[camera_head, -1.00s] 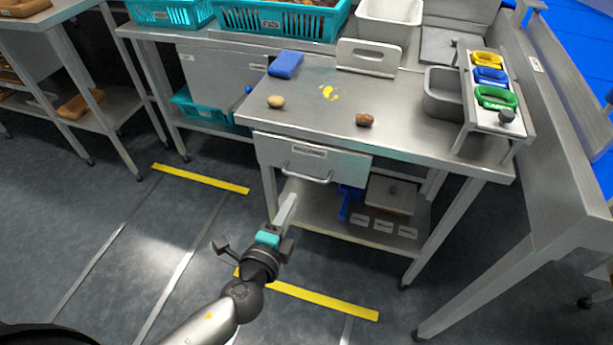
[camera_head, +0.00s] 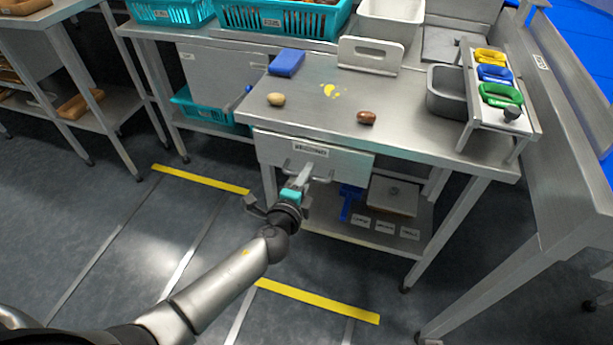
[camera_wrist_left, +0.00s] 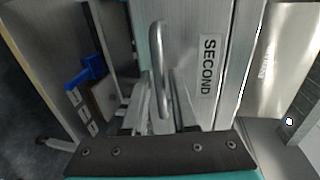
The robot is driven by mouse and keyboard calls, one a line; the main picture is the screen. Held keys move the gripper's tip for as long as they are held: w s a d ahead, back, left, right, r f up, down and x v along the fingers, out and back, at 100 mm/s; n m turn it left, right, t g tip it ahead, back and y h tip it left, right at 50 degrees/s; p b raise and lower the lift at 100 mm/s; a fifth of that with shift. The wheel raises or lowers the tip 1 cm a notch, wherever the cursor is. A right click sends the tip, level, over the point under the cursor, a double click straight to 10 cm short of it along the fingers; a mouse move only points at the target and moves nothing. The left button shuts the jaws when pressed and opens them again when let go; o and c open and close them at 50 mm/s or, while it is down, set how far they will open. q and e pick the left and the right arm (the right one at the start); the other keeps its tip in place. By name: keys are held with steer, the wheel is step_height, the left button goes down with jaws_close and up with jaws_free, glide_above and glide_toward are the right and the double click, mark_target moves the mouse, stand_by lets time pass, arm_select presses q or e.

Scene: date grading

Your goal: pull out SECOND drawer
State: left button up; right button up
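The SECOND drawer (camera_head: 345,163) has a grey front under the steel table, and it looks closed. Its label (camera_wrist_left: 208,66) reads SECOND in the left wrist view. Its bar handle (camera_wrist_left: 157,50) shows there too, running down between my fingers. My left gripper (camera_head: 303,174) is at the drawer front, over the left part of the handle. In the left wrist view, the left gripper's fingers (camera_wrist_left: 161,100) are apart, one on each side of the handle, with gaps visible. Whether either finger touches it is unclear. My right gripper is not in view.
On the table (camera_head: 400,135) lie a pale date (camera_head: 276,99), a brown date (camera_head: 367,117) and a blue block (camera_head: 287,63). A rack with coloured-handled tools (camera_head: 500,93) stands at the right. A lower shelf (camera_head: 345,228) holds a lidded box (camera_head: 393,195). The floor in front is clear.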

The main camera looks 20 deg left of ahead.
arm_select(q)
jaws_close()
stand_by(1.4)
